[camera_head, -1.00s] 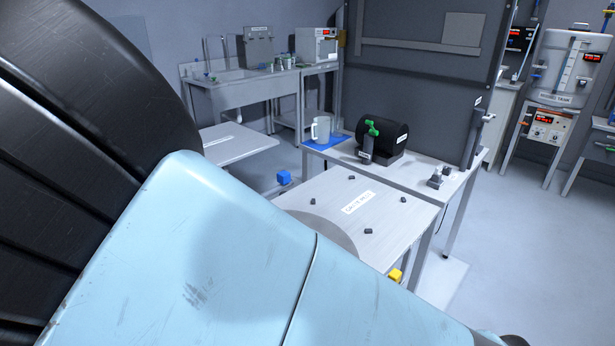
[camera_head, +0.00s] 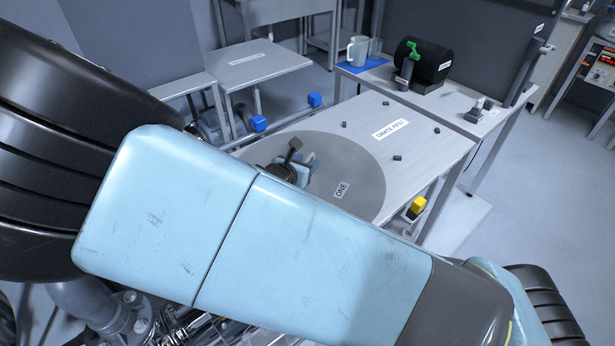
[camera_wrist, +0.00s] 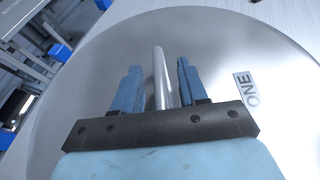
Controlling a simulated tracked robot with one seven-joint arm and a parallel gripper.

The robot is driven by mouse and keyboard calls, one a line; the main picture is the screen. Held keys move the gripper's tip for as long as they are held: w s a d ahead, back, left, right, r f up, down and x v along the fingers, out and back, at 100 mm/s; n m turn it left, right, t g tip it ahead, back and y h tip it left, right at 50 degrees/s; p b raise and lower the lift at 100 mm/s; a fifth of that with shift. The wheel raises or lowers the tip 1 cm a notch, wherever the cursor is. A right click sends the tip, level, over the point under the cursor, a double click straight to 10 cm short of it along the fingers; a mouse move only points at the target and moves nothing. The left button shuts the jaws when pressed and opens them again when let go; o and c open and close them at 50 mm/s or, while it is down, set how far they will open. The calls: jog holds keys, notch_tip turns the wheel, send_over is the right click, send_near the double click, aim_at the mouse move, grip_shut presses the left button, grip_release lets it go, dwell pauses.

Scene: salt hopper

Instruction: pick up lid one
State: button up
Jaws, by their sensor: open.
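Lid one (camera_head: 358,168) is a large round grey disc labelled ONE, lying on the grey table (camera_head: 420,150). In the wrist view, the lid (camera_wrist: 225,60) fills most of the picture, with a pale upright-looking bar handle (camera_wrist: 160,80) near its middle. My gripper (camera_wrist: 158,66) is open, with one blue finger on each side of the handle. Gaps show between the handle and both fingers, so it is not clamped. In the head view, my gripper (camera_head: 308,165) is over the lid, and my arm hides the lid's near part.
Several small black blocks (camera_head: 397,158) stand on the table right of the lid. Blue blocks (camera_head: 315,100) and a yellow block (camera_head: 418,205) are at the table's edges. Behind, another table holds a jug (camera_head: 357,50) and a black drum (camera_head: 425,60).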

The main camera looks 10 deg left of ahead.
jog(key=shift+w, duration=0.1)
jog(key=shift+c, duration=0.4)
grip_shut()
dwell(1.0)
